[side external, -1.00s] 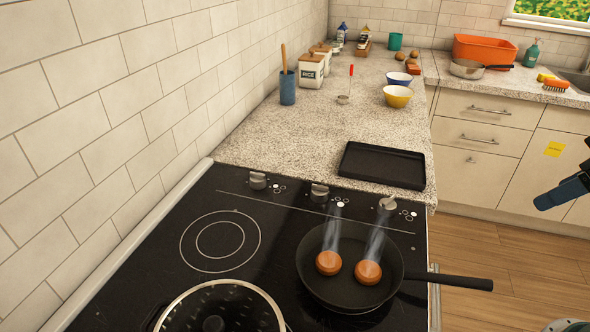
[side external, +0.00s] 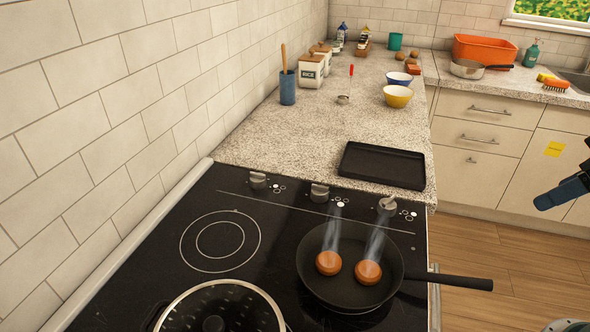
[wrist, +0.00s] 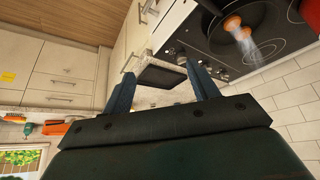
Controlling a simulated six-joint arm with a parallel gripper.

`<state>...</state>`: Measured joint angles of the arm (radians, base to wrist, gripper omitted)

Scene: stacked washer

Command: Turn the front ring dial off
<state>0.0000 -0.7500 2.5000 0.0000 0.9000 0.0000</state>
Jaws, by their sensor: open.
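Three dials sit in a row along the stove's far edge, on the black cooktop (side external: 150,250). The left dial (side external: 258,180) and the middle dial (side external: 319,193) look alike. The right dial (side external: 387,204), nearest the cabinet side, has its pointer turned at an angle. A black pan (side external: 330,295) with two brown patties (side external: 367,272) steams on the front ring below it. My gripper (side external: 547,202) is at the right edge, off the counter and well away from the dials. In the wrist view my gripper (wrist: 160,88) is open and empty, with the cooktop beyond it.
A black tray (side external: 383,166) lies on the counter just behind the dials. The pan handle (side external: 450,282) sticks out over the right edge. A glass-lidded pot (side external: 222,306) stands at the front. Bowls (side external: 397,96) and canisters (side external: 311,70) stand farther back.

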